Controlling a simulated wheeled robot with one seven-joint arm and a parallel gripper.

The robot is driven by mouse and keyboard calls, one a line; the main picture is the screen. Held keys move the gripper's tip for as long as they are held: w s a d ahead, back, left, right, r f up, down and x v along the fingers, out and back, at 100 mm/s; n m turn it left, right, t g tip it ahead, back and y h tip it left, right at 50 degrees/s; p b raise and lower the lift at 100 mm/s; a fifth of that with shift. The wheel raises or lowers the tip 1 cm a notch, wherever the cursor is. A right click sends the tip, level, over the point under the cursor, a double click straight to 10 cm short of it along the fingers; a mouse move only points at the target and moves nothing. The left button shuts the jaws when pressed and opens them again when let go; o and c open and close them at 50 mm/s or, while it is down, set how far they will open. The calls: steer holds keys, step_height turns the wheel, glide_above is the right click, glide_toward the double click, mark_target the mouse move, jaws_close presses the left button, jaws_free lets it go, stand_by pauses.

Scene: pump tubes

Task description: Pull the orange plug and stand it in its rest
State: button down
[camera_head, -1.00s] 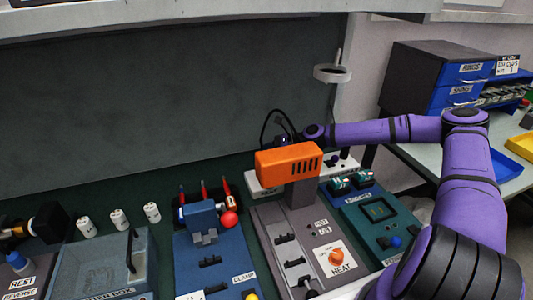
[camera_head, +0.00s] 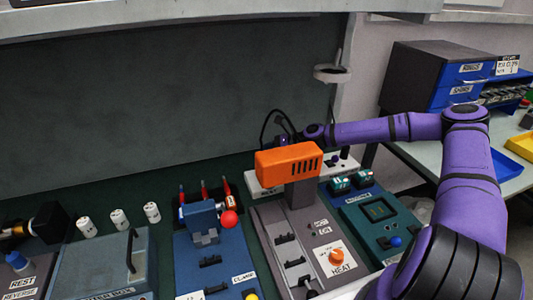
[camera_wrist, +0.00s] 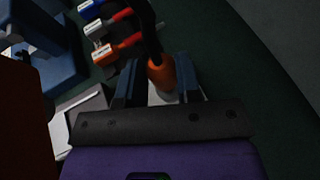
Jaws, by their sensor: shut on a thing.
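The orange plug (camera_wrist: 162,74) shows in the wrist view between the two fingers of my gripper (camera_wrist: 160,88), with a black cable rising from it. The gripper is shut on the plug. A white surface lies just below the plug; I cannot tell whether the plug touches it or sits in it. In the head view my gripper (camera_head: 284,141) is behind the orange heater housing (camera_head: 287,160), which hides the plug. A white strip (camera_head: 262,188) shows partly behind that housing and carries small dark parts at its right end. I cannot make out the plug's rest.
The heater unit (camera_head: 283,228), the clamp unit (camera_head: 203,262) with a red ball (camera_head: 229,219), and a teal unit (camera_head: 365,215) stand in front. Red-handled tools (camera_head: 204,190) and several white cylinders (camera_head: 120,219) are to the left. A ring holder (camera_head: 332,73) hangs above.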

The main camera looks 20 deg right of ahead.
steer(key=shift+f, duration=1.75)
steer(key=c, duration=0.7)
jaws_free()
steer(key=shift+d, duration=0.15)
steer(key=v, duration=1)
steer(key=shift+s+d+r, duration=0.2)
steer(key=shift+d, duration=0.05)
